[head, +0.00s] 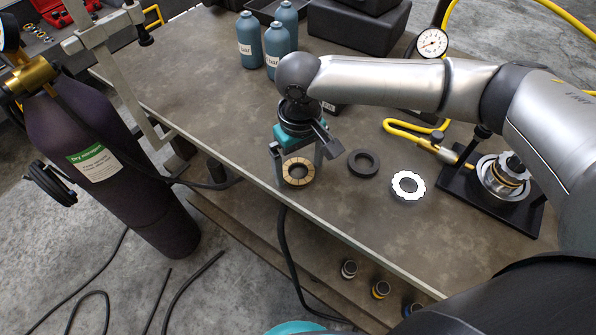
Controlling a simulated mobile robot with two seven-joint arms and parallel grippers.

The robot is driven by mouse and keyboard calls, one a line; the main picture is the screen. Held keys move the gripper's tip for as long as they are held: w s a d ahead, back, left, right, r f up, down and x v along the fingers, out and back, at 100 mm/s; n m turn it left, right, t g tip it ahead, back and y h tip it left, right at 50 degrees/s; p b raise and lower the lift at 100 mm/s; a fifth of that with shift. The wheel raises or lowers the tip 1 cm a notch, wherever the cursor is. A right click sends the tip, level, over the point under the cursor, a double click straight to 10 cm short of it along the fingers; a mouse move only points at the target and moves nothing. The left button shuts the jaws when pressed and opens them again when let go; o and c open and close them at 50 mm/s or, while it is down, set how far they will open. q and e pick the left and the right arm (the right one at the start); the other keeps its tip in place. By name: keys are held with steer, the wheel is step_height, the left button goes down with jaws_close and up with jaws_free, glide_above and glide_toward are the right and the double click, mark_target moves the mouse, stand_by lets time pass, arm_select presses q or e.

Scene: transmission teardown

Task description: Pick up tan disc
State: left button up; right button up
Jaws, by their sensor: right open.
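The tan disc (308,173) is a ring with a dark centre hole. It lies flat on the workbench (225,95) near its front edge. My right gripper (296,177) points down over the disc, with one finger at its left side and the other at its upper right. The fingers are spread and the gripper is open. I cannot tell whether either finger touches the disc. My left gripper is not in view.
A dark ring (363,163) and a silver toothed disc (408,186) lie right of the tan disc. A black fixture (525,217) holds a metal assembly. Blue bottles (247,40) stand behind. A dark gas cylinder (110,165) stands left of the bench.

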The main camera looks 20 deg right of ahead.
steer(key=shift+f, duration=0.3)
steer(key=c, duration=1.3)
steer(key=shift+r, duration=0.1)
steer(key=shift+c, duration=0.2)
steer(key=shift+r, duration=0.1)
